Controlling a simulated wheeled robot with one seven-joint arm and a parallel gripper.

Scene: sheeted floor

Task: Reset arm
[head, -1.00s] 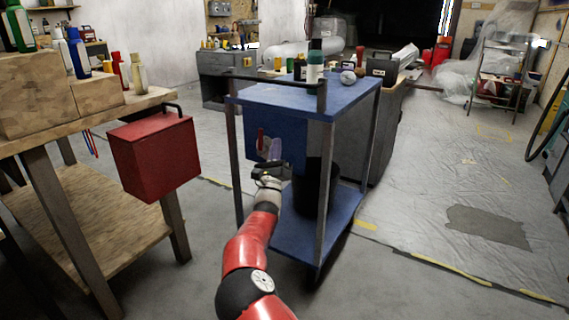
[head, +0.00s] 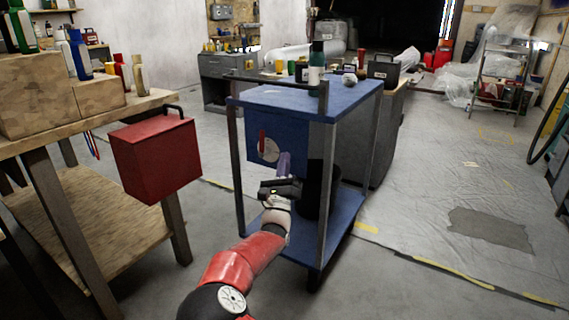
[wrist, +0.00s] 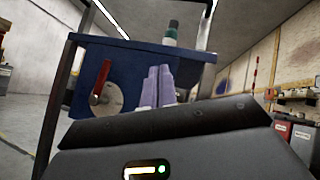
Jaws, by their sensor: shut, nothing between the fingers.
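My gripper (head: 285,162) is in front of the blue cart (head: 290,98), low beside its side panel. Its two pale purple fingers are together, with nothing between them. They also show in the wrist view (wrist: 157,87), pointing up toward the blue panel. My red arm reaches up to it from the bottom of the head view. A red handle (head: 262,141) on a round grey disc (head: 269,150) sits on the panel, just left of the fingertips. In the wrist view the handle (wrist: 101,82) is left of the fingers and apart from them.
A red box (head: 155,158) hangs beside the wooden workbench (head: 75,120) at left. A dark bin (head: 318,190) stands on the cart's lower shelf (head: 322,240). The sheeted floor (head: 440,200) at right is open.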

